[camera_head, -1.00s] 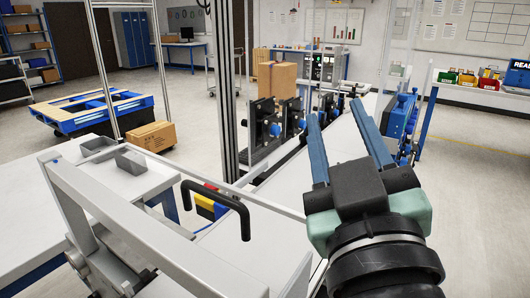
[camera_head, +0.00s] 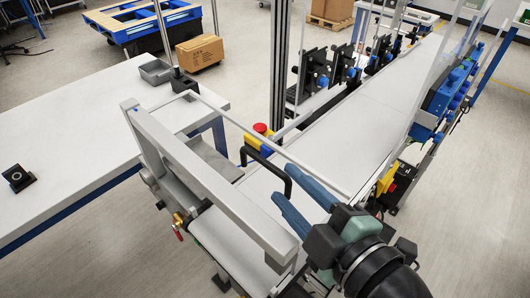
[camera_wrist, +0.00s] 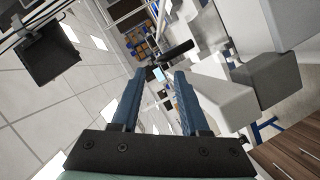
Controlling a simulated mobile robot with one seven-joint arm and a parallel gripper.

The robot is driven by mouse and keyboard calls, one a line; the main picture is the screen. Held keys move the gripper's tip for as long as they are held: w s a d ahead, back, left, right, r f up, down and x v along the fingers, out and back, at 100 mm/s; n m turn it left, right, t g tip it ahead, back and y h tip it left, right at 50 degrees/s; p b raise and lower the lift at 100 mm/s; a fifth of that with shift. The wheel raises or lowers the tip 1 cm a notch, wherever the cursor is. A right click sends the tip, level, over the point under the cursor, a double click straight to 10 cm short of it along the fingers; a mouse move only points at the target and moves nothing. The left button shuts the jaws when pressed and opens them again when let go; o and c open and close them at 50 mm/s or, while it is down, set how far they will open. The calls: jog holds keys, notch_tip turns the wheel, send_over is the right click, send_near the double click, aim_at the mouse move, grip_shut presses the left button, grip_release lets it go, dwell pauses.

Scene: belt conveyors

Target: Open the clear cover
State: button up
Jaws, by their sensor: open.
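The clear cover (camera_head: 232,122) shows as a thin pale-edged panel over the near end of the white belt, beside a grey metal frame; its clear sheet is hard to make out. It looks closed. Its black bow handle (camera_head: 265,153) shows in the head view, and a dark bar that looks like the handle (camera_wrist: 177,51) lies just beyond the fingertips in the wrist view. My gripper (camera_head: 277,174) is open, its two blue fingers reaching left to the handle's right end. I cannot tell whether the handle's end is between the fingers or just ahead of them.
The grey metal frame (camera_head: 205,185) stands close left of my gripper. A red-topped yellow emergency stop (camera_head: 259,134) sits behind the handle. The white belt (camera_head: 375,125) runs away to the upper right, with black sensor brackets (camera_head: 312,68) along its left. A white table (camera_head: 75,120) is at left.

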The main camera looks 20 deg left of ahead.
aim_at(270, 169)
jog(key=p+x, duration=0.2)
jog(key=x, duration=0.6)
jog(key=shift+c, duration=0.3)
grip_shut()
dwell(1.0)
